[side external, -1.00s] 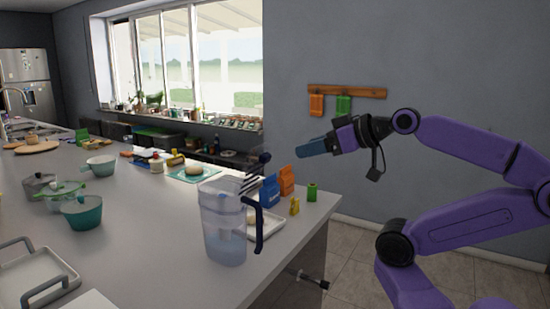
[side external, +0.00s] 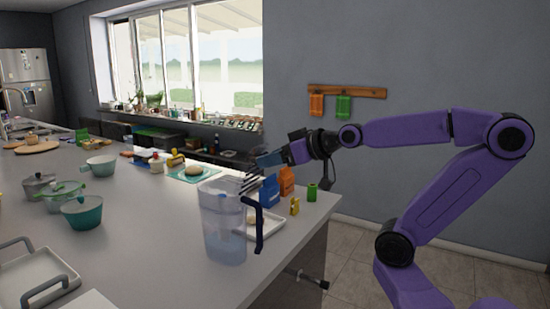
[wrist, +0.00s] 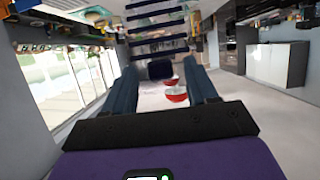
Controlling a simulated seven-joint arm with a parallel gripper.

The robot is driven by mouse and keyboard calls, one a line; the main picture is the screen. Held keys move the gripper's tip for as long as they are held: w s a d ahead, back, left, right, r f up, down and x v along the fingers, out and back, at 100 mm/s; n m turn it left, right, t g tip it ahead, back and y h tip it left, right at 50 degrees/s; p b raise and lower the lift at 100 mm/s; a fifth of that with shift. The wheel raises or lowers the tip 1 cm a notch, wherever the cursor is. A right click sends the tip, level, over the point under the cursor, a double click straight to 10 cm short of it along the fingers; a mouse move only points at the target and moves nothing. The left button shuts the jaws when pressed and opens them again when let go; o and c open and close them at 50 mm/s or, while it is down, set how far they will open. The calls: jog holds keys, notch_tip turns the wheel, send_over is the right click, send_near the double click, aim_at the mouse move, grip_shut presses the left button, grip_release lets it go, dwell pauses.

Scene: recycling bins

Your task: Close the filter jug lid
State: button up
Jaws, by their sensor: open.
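The clear filter jug (side external: 224,235) stands on the counter near its right edge, with its dark blue handle (side external: 260,226) on the right side. Its lid (side external: 252,182), which looks dark and slatted, is raised at a steep tilt above the jug's rim. The lid's dark slats (wrist: 156,29) also show at the top of the wrist view. My gripper (side external: 266,160) is at the lid's upper end and hides part of it. In the wrist view, my gripper (wrist: 162,72) is open, with a dark tab of the lid between its blue fingers. I cannot tell whether they touch.
A blue packet (side external: 270,191), orange packet (side external: 286,180), green can (side external: 312,192), yellow item (side external: 294,206) and white tray (side external: 270,225) stand close by the jug. Bowls and pots, including a teal bowl (side external: 82,213), are on the left.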

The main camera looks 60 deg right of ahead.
grip_shut()
jog(key=shift+w, duration=0.1)
